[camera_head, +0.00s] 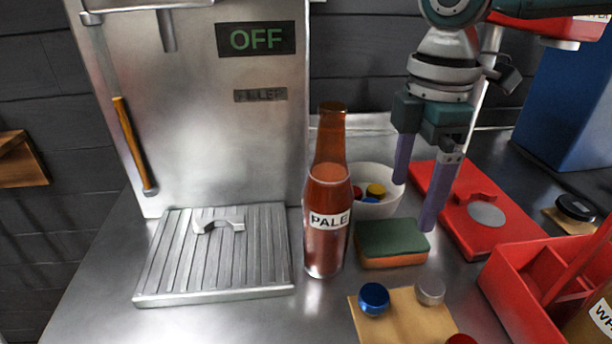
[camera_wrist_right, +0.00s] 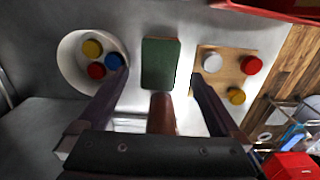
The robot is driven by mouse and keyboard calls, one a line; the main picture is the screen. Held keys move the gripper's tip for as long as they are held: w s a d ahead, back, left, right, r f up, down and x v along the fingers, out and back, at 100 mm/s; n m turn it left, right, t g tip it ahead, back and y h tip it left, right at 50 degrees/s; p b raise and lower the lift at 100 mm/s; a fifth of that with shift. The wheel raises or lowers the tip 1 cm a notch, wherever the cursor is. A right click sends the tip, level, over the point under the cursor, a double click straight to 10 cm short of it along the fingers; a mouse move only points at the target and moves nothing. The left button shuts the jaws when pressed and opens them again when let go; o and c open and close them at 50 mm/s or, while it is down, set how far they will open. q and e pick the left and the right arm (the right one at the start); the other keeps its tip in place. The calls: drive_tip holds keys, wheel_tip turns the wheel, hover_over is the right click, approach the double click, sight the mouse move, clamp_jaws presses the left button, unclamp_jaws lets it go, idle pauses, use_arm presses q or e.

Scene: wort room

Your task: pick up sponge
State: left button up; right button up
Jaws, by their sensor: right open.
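The sponge (camera_head: 392,243), green on top and orange below, lies flat on the metal counter, just right of the brown PALE bottle (camera_head: 329,195). My right gripper (camera_head: 415,205) is open and empty, fingers pointing down, above and behind the sponge in the head view. In the right wrist view the sponge (camera_wrist_right: 161,64) shows its green face, beyond and between the two open fingers (camera_wrist_right: 160,80). The gripper does not appear to touch it. The bottle top (camera_wrist_right: 162,112) shows between the fingers too. My left gripper is not in view.
A white bowl (camera_head: 381,208) with coloured caps stands behind the sponge. A wooden board (camera_head: 405,320) with caps lies in front. A red capper base (camera_head: 462,215) and red crate (camera_head: 510,290) stand right. The filler's drip tray (camera_head: 160,296) is left.

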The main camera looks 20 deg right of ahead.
sight(402, 234)
wheel_tip(402, 234, down, 7)
drive_tip(key=shift+f+b, duration=0.1)
drive_tip(key=shift+b, duration=0.35)
drive_tip(key=c, duration=1.2)
